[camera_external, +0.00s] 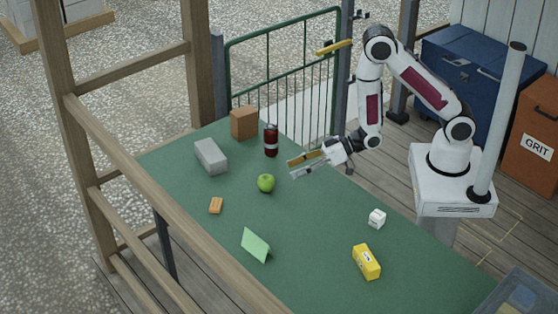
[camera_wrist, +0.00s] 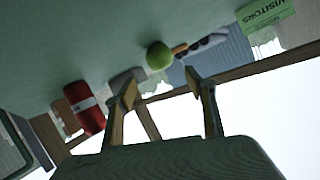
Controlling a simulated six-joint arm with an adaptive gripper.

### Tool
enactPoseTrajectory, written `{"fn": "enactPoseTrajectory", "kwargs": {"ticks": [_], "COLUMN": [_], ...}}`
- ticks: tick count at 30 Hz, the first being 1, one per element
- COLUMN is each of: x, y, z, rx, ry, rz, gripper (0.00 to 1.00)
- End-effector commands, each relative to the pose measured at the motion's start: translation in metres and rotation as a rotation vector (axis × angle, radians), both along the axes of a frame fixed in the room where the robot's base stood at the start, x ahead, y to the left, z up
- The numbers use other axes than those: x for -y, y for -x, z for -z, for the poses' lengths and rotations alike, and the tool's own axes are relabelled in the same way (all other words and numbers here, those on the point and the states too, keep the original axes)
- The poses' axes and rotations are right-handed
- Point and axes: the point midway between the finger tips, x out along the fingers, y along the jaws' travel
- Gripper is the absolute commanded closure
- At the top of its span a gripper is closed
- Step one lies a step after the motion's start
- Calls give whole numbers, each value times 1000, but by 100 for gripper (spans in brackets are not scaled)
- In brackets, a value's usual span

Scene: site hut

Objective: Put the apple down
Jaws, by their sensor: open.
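A green apple (camera_external: 266,183) rests on the green tabletop, near its middle. My gripper (camera_external: 298,166) is to the right of the apple in the external view, apart from it and seemingly above the table. In the wrist view the apple (camera_wrist: 159,55) lies beyond the fingers, and my gripper (camera_wrist: 165,90) shows its two fingers spread with nothing between them touching them. The gripper is open and empty.
The table between is clear.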

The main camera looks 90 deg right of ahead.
Motion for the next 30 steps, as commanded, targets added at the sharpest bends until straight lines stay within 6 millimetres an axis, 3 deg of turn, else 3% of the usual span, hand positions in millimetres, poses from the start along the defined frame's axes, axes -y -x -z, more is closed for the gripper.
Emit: {"fn": "enactPoseTrajectory", "kwargs": {"ticks": [16,30], "x": [2,21], "y": [-2,0], "z": [-6,-55], "rx": [-8,-100], "ry": [14,125], "rz": [3,29], "gripper": [45,45]}}
